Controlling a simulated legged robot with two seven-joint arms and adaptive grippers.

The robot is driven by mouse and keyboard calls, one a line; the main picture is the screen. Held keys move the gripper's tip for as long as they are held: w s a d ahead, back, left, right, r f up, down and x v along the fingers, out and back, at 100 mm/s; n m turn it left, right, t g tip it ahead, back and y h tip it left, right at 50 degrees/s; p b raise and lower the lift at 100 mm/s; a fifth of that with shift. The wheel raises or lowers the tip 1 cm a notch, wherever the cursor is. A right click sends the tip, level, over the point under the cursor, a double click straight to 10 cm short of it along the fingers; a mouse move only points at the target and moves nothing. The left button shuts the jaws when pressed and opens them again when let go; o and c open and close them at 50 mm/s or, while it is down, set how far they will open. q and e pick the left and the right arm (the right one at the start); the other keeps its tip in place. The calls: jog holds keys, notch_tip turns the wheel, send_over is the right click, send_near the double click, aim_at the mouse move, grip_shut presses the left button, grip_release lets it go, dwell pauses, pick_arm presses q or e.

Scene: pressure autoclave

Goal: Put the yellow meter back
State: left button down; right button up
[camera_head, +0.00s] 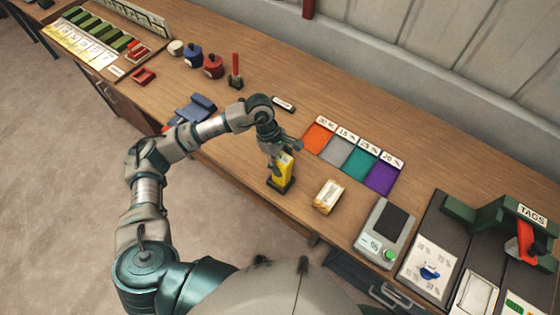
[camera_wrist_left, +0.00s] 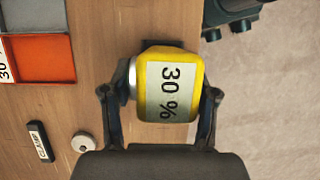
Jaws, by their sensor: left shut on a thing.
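The yellow meter (camera_head: 285,165) stands upright at the front of the wooden bench, in or on a small dark holder (camera_head: 280,185). I cannot tell whether it is fully seated there. My left gripper (camera_head: 279,152) is shut on the meter from above. In the left wrist view the yellow meter (camera_wrist_left: 193,85) shows its pale face reading "30 %", and the fingers of my left gripper (camera_wrist_left: 160,105) sit on both its sides. The holder is mostly hidden behind the meter in that view. My right gripper is not in view.
Coloured squares (camera_head: 341,153) with percent labels lie behind the meter. A blue rest (camera_head: 190,110) lies to the left. The green tag dispenser (camera_head: 520,235) is at far right.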

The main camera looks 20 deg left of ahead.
pick_arm(q)
jog(key=shift+s+d+f, duration=0.1)
jog(key=shift+s+f, duration=0.05)
jog(key=shift+f, duration=0.2)
jog(key=c, duration=0.6)
grip_release()
jog(key=o, duration=0.4)
jog(key=shift+a, duration=0.2)
jog(key=shift+c, duration=0.2)
jog(key=shift+a+r, duration=0.1)
jog(key=shift+a, duration=0.1)
jog(key=shift+w+r, duration=0.2)
jog(key=shift+r, duration=0.15)
jog(key=v, duration=1.1)
jog(key=shift+a, duration=0.4)
jog(key=shift+d, duration=0.1)
